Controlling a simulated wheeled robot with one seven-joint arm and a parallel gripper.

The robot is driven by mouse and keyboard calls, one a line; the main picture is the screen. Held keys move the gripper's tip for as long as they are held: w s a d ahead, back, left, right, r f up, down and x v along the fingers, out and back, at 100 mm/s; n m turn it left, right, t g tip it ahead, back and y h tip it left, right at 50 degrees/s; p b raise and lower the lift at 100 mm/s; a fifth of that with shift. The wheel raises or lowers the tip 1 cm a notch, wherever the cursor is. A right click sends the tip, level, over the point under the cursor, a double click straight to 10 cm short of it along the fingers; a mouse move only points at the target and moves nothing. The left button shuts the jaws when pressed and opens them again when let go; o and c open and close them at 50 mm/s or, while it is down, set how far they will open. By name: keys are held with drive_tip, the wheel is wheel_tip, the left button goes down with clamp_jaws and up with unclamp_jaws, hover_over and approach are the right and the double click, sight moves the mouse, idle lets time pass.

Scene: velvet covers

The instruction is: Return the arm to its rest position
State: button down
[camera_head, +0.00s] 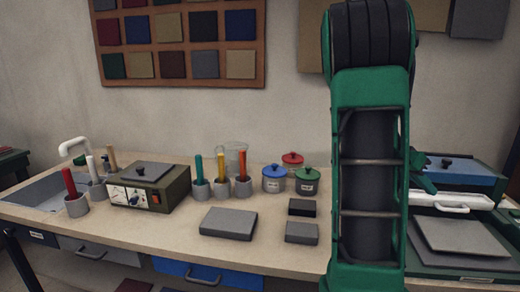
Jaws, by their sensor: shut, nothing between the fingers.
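My arm (370,150) stands upright in the right half of the head view, close to the camera. It is green and black, with a thick ribbed black joint at its top and two bars across its open frame. It runs from near the top edge to the bottom edge. I cannot make out my gripper. The arm hides part of the worktop and wall behind it.
The worktop (150,229) holds a control box (150,186), lidded jars (274,179), several holders with coloured handles and dark grey blocks (228,223). A sink (35,193) is at left. A case with grey plates (460,236) is at right. The front middle is bare.

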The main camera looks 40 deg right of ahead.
drive_tip(key=w+a+f+n+t+y, duration=0.1)
drive_tip(key=w+a+f+n, duration=0.1)
drive_tip(key=a, duration=0.5)
drive_tip(key=w+a+f+n+t+y, duration=0.2)
drive_tip(key=a+n, duration=0.1)
drive_tip(key=a, duration=0.4)
drive_tip(key=w+a+f+n+t+y, duration=0.2)
drive_tip(key=w+a, duration=0.1)
drive_tip(key=a, duration=0.4)
drive_tip(key=shift+w+f, duration=0.1)
drive_tip(key=shift+f, duration=0.15)
drive_tip(key=s+a+n+y, duration=0.1)
drive_tip(key=a+n, duration=0.2)
drive_tip(key=a, duration=0.6)
drive_tip(key=s+a+n+t+y, duration=0.1)
drive_tip(key=a+n, duration=0.3)
drive_tip(key=a, duration=0.4)
drive_tip(key=shift+s+a+f+y, duration=0.35)
drive_tip(key=shift+s+a+y, duration=0.05)
drive_tip(key=shift+s+y, duration=0.1)
